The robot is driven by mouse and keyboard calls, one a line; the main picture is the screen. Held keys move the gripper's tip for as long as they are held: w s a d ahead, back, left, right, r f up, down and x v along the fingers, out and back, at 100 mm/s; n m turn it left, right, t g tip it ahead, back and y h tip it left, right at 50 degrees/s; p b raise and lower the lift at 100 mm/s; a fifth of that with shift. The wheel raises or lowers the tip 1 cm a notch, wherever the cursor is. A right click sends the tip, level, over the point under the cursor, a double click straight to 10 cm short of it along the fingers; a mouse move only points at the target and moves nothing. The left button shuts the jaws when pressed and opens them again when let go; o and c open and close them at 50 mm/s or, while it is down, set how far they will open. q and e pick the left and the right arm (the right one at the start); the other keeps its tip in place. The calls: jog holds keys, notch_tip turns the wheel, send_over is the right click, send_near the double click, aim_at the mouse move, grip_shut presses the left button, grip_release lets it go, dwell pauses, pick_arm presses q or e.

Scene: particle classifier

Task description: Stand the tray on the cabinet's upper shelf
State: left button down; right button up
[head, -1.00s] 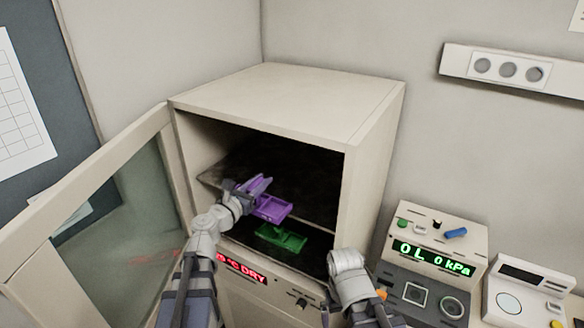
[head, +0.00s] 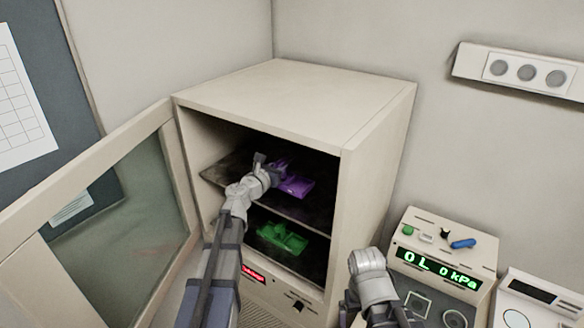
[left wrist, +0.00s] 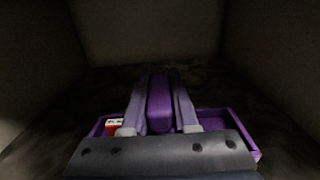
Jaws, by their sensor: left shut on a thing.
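The purple tray (head: 296,187) is inside the open cabinet (head: 290,95), over the upper shelf (head: 225,172). I cannot tell whether it touches the shelf. My left gripper (head: 268,170) reaches in from the front and is shut on the tray's raised purple grip. In the left wrist view, the fingers (left wrist: 160,103) clasp that grip, and the tray's wall (left wrist: 240,143) shows to the right. A small red and white thing (left wrist: 114,126) shows at the tray's left part. My right arm is low at the right; its gripper fingers do not show.
A green tray (head: 282,238) sits on the lower level, below the upper shelf. The glass door (head: 125,205) stands open at the left. The cabinet's right wall (head: 375,165) bounds the opening. An instrument with a green display (head: 440,265) stands to the right.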

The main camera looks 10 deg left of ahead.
aim_at(289, 172)
pick_arm(q)
jog(key=shift+w+d+f+b, duration=0.45)
jog(key=shift+w+f+b, duration=0.3)
jog(key=shift+w, duration=0.05)
jog(key=shift+s+a+f+b, duration=0.2)
jog(key=shift+a+f+b, duration=0.1)
jog(key=shift+f+b, duration=0.75)
jog(key=shift+b, duration=0.05)
jog(key=shift+w+d, duration=0.1)
jog(key=shift+d, duration=0.1)
pick_arm(e)
jog(key=f, duration=0.1)
jog(key=d+f, duration=0.1)
jog(key=f, duration=0.1)
jog(key=shift+w+f, duration=0.2)
jog(key=shift+f, duration=0.05)
pick_arm(q)
jog(key=shift+a, duration=0.1)
pick_arm(e)
jog(key=shift+a, duration=0.1)
pick_arm(q)
jog(key=shift+f, duration=0.1)
jog(key=c, duration=0.7)
grip_release()
pick_arm(e)
jog(key=shift+f, duration=0.15)
